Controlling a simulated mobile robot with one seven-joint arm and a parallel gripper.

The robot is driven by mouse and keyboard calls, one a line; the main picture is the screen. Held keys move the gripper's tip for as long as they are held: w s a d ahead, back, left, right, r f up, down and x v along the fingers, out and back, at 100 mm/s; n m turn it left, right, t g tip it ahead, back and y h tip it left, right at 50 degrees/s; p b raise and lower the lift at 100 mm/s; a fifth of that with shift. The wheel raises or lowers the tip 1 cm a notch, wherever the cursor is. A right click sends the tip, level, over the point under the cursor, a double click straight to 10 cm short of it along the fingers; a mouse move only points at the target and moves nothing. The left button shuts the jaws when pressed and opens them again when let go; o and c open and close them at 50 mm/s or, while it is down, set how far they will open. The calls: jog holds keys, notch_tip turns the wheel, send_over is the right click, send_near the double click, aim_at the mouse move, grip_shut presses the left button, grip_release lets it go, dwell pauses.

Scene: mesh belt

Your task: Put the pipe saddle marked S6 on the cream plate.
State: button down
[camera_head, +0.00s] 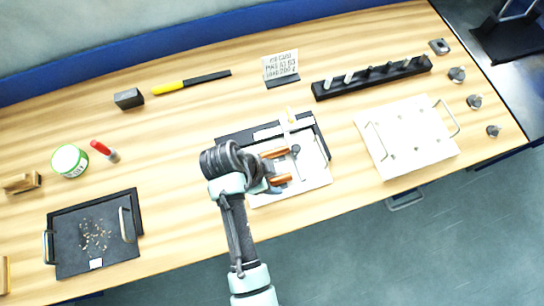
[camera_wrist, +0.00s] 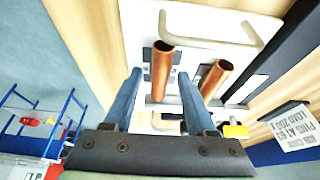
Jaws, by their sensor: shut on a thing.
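My gripper (camera_head: 275,172) is above a white board (camera_head: 312,170) near the middle of the table. In the wrist view its two blue fingers (camera_wrist: 159,76) stand apart on either side of a part with a copper tube (camera_wrist: 161,75). They are shut on this part, which appears to be the pipe saddle; the S6 mark is not readable. A second copper tube (camera_wrist: 216,79) stands just right of the fingers. The cream plate (camera_head: 420,155), with two handles, lies to the right of the gripper in the head view. Part of the board is hidden by my arm.
A black rail with pale pins (camera_head: 372,77) lies behind the cream plate. A small sign (camera_head: 280,67) stands at the back. Several grey knobs (camera_head: 474,101) line the right edge. A black tray (camera_head: 70,240) and a green-labelled tub (camera_head: 69,161) are on the left.

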jog(key=shift+f, duration=0.1)
jog(key=shift+c, duration=1)
grip_release()
jog(key=v, duration=1.2)
jog(key=shift+p, duration=0.35)
